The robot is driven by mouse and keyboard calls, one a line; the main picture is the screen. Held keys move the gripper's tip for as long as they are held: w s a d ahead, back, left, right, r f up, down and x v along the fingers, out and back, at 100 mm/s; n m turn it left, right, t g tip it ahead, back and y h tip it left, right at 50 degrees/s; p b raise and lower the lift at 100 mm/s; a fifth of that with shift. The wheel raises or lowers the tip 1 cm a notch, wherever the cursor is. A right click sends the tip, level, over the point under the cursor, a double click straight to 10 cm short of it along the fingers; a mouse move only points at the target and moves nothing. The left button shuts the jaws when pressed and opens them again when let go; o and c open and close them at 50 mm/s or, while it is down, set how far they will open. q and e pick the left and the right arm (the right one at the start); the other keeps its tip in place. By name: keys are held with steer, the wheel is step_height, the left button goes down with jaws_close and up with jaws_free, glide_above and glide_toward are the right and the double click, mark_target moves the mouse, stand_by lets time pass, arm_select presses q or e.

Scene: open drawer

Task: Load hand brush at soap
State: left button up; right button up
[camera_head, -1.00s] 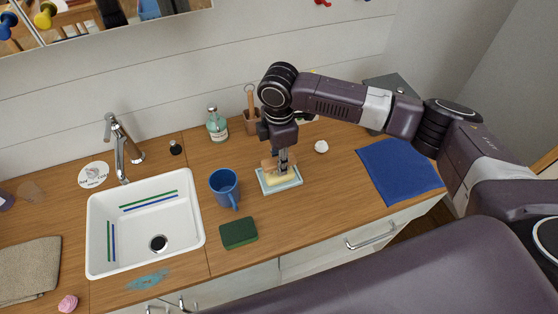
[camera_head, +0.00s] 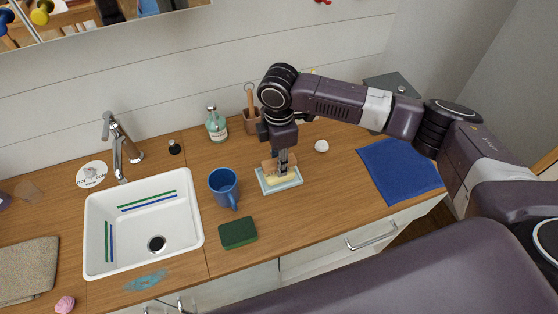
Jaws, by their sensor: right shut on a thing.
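My right gripper (camera_head: 283,163) is shut on a small brown hand brush (camera_head: 269,166), pointing down over a pale blue soap dish (camera_head: 292,184). A yellowish bar of soap (camera_head: 283,179) lies in the dish, right under the brush. The brush looks to be at or just above the soap; I cannot tell whether they touch. The fingers hide part of the brush. My left gripper is not in view.
A blue mug (camera_head: 224,187) and a green sponge (camera_head: 238,233) stand left of the dish. A soap bottle (camera_head: 216,125) and a wooden holder (camera_head: 251,120) are behind. The white sink (camera_head: 97,268) is at left, a blue cloth (camera_head: 398,171) at right. A white round item (camera_head: 321,146) lies nearby.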

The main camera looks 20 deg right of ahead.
steer(key=shift+f, duration=0.45)
stand_by(0.3)
steer(key=shift+s+f+p, duration=0.1)
steer(key=shift+s+p, duration=0.05)
steer(key=shift+p, duration=0.25)
stand_by(1.9)
step_height(320, 180, up, 7)
steer(key=p, duration=0.8)
stand_by(0.4)
stand_by(0.4)
